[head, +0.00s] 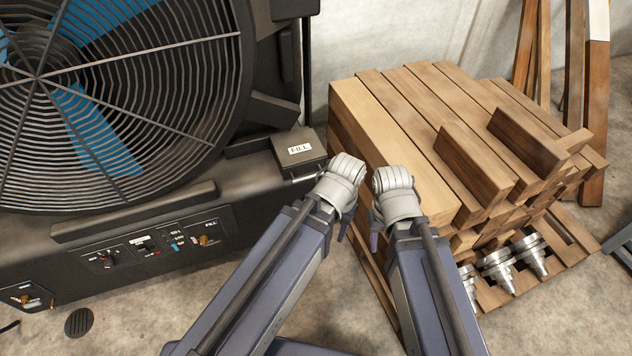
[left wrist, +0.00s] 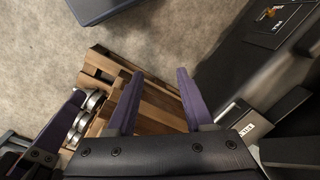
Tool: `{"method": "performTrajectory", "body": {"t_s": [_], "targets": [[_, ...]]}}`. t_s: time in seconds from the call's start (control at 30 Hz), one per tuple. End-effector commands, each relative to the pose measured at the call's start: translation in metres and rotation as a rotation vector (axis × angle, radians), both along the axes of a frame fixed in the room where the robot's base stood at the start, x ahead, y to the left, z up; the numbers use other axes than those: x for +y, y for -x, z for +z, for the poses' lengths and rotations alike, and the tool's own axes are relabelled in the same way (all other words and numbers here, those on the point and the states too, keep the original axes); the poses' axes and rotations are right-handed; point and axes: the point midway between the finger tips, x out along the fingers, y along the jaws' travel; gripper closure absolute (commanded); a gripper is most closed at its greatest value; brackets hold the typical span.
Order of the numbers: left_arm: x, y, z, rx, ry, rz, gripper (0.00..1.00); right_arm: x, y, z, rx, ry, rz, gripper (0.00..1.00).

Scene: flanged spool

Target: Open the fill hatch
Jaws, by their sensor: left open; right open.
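The fill hatch (head: 300,151) is a dark square lid with a white FILL label, lying flat and closed on top of the black fan machine (head: 140,215). A small light bar shows at its front edge. The hatch also shows in the left wrist view (left wrist: 245,124), at the right. My left gripper (head: 345,229) is just right of and in front of the hatch, largely hidden by my wrist. In the left wrist view its fingers (left wrist: 157,92) are apart and empty. My right gripper (head: 375,232) is close to its right, open, mostly hidden by its own wrist.
A stack of wooden beams (head: 410,125) stands right of the machine, beside both grippers. Several metal flanged parts (head: 526,250) sit on the pallet at the lower right. A control panel (head: 155,247) is on the machine's front. Bare concrete floor lies in front.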

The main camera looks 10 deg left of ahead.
Motion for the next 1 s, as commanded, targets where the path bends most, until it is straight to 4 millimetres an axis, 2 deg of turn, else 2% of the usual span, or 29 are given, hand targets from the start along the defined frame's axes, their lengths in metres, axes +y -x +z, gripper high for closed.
{"method": "performTrajectory", "body": {"t_s": [0.03, 0.1, 0.7, 0.8, 1.0], "targets": [[0.004, -0.003, -0.041, -0.003, 0.005, 0.015, 0.48, 0.0, 0.0, -0.04, 0.0, 0.0, 0.001, 0.5], [0.01, -0.007, -0.066, -0.008, 0.013, 0.033, 0.48, 0.0, 0.0, -0.066, -0.001, 0.001, 0.001, 0.5], [0.062, -0.039, -0.281, -0.064, 0.052, 0.178, 0.48, 0.0, -0.001, -0.281, -0.003, 0.002, 0.004, 0.5], [0.072, -0.047, -0.313, -0.08, 0.041, 0.193, 0.48, 0.0, -0.001, -0.313, -0.004, 0.001, 0.006, 0.5], [0.094, -0.068, -0.362, -0.117, -0.023, 0.2, 0.48, 0.0, -0.001, -0.363, -0.004, 0.001, 0.006, 0.5]]}}
